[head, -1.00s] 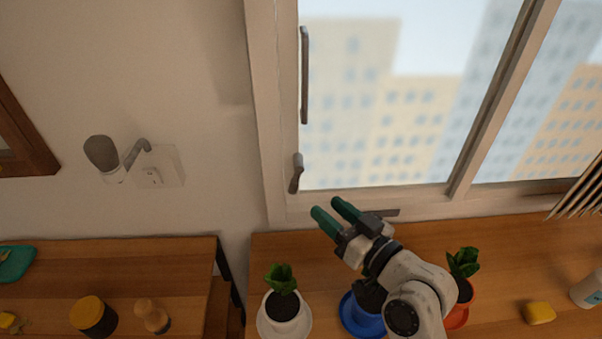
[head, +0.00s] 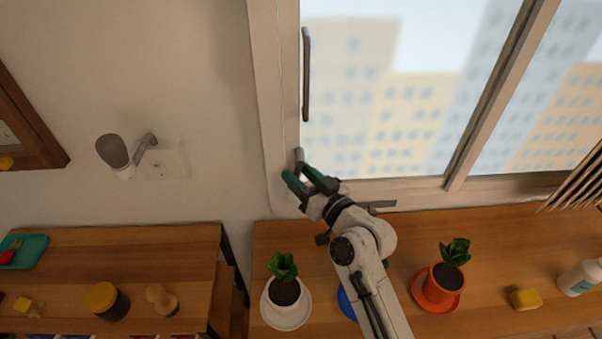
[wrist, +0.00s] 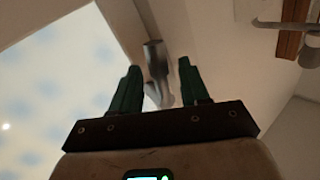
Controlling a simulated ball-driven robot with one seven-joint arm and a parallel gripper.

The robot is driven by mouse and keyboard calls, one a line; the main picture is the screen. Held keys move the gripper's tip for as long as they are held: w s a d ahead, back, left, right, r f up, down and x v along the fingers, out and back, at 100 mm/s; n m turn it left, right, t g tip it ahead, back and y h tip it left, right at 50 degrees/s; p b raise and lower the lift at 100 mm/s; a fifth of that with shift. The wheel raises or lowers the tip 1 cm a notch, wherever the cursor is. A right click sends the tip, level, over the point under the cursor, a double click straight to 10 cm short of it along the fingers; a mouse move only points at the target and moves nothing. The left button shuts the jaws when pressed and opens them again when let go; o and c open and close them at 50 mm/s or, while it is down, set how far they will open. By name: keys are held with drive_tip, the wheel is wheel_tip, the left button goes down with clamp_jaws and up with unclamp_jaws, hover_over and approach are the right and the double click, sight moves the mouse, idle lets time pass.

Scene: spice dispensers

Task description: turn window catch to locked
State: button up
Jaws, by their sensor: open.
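The window catch (head: 299,158) is a small grey-brown lever on the lower left of the window frame (head: 271,110). In the head view its upper end shows and its lower part is hidden behind my gripper (head: 297,176). In the wrist view the catch (wrist: 155,65) stands between the two green fingers of my gripper (wrist: 157,85). The fingers are open, one on each side of it, with a visible gap to each. I cannot tell whether either finger touches it.
A long window handle (head: 306,75) is above the catch. Below, on the wooden counter (head: 400,235), are a plant in a white pot (head: 286,303), a plant in an orange pot (head: 441,285), a yellow sponge (head: 525,299) and a white bottle (head: 581,278). A wall-mounted lamp (head: 113,151) is at left.

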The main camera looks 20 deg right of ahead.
drive_tip(key=shift+c, duration=0.3)
clamp_jaws()
idle(0.4)
